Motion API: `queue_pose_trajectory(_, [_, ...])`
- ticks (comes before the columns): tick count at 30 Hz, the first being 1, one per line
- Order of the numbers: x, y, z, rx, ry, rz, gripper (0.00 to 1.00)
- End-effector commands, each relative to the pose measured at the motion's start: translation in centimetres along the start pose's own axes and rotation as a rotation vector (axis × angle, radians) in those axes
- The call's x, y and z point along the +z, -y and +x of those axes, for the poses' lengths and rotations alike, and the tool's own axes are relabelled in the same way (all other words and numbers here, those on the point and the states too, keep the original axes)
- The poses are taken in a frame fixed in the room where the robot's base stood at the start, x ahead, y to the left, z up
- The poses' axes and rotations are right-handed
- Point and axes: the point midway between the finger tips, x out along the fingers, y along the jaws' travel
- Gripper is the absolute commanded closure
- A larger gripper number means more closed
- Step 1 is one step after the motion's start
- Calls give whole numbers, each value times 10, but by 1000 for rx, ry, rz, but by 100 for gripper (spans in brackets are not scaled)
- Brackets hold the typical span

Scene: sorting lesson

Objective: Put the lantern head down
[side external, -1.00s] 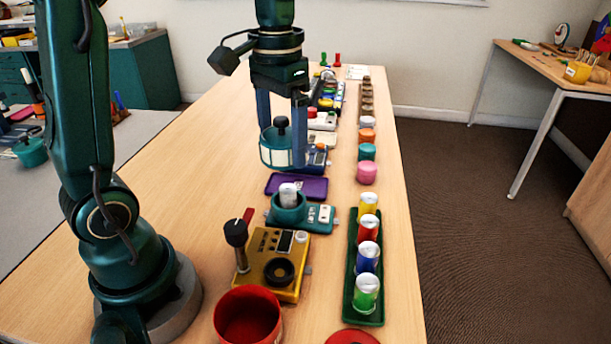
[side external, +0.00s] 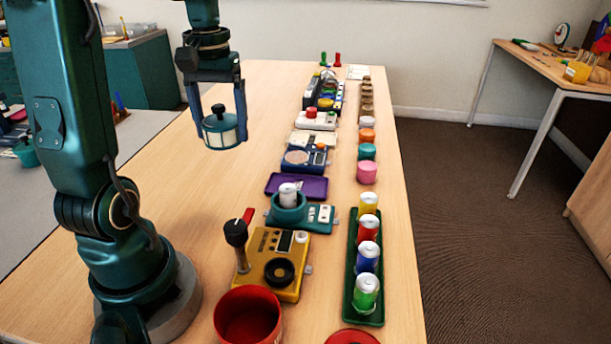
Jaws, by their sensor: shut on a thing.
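The lantern head (side external: 221,133) is a teal, round piece with pale panels and a dark knob on top. My gripper (side external: 220,112) is shut on it and holds it upright above the left part of the wooden table (side external: 170,190). A teal base (side external: 290,212) with a white cylinder (side external: 288,194) standing in its ring sits near the table's middle, to the right of and nearer than the lantern head. White switches show on the base's right side.
A purple tray (side external: 312,187) and a blue device (side external: 304,158) lie behind the teal base. A yellow device (side external: 270,268) with a lever and a red bowl (side external: 247,318) stand in front. A green tray (side external: 368,312) holds several coloured cans. The table's left side is clear.

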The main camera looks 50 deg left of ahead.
Motion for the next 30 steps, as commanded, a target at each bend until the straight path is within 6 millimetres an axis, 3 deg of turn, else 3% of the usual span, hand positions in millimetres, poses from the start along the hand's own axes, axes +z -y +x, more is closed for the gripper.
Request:
queue_pose_trajectory(11, [1, -6, 4, 0, 2, 3, 73])
queue_pose_trajectory(24, [10, -93, 57, -2, 4, 8, 73])
queue_pose_trajectory(30, [11, -114, 69, -1, 1, 2, 73])
